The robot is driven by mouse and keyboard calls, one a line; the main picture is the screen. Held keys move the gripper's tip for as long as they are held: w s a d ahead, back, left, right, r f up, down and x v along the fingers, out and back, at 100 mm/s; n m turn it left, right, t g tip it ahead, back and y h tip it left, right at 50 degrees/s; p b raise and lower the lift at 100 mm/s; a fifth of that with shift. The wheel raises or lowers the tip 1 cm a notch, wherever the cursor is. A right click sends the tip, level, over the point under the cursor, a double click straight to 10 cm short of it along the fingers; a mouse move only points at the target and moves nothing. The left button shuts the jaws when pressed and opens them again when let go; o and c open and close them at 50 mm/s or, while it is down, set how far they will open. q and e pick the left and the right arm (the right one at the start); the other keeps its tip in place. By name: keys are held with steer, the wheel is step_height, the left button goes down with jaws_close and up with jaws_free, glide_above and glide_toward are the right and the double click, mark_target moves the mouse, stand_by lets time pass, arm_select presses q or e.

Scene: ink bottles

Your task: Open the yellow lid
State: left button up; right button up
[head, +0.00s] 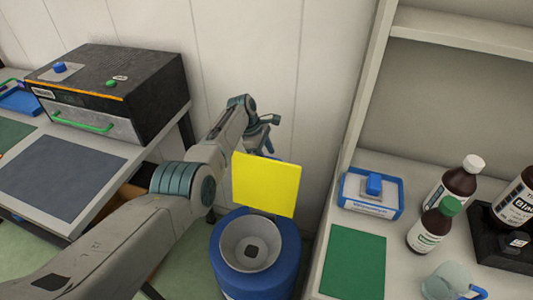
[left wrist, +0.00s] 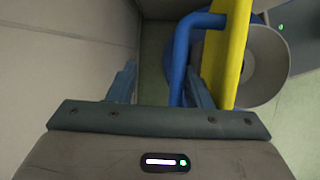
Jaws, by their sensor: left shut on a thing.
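The yellow lid (head: 266,186) stands tilted up, nearly upright, over a round blue bin (head: 228,263) with a grey funnel-shaped opening (head: 252,243). The opening is uncovered towards the head camera. My left gripper (head: 263,138) is behind the lid, partly hidden by it. In the left wrist view the lid (left wrist: 236,50) is seen edge-on, with a blue bar handle (left wrist: 181,60) on its side. My right gripper is not in view.
A black box-shaped device (head: 115,85) stands on the left bench. On the right bench are a blue-and-white box (head: 370,195), brown bottles (head: 435,225), a clear cup (head: 446,280) and a green mat (head: 354,262). The wall is close behind the bin.

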arm_select(q)
steer(key=p+v, duration=0.1)
steer(key=v, duration=0.9)
steer(key=shift+a+r, duration=0.2)
steer(key=shift+r, duration=0.15)
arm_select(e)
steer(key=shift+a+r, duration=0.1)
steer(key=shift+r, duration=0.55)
